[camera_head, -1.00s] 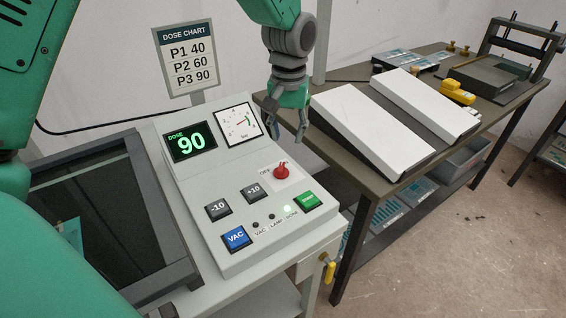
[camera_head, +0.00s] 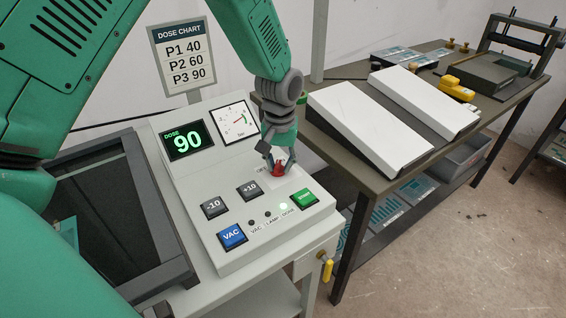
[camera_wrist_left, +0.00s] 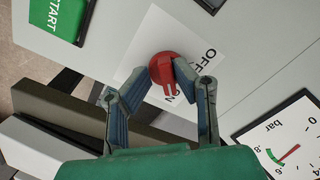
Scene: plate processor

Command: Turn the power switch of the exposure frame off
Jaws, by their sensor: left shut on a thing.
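The exposure frame's control panel (camera_head: 226,235) stands in the middle of the head view. Its red power switch (camera_head: 279,170) sits on a white label plate at the panel's right side. My right gripper is not in view.
A side table (camera_head: 350,189) with white sloped boards stands at the right.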

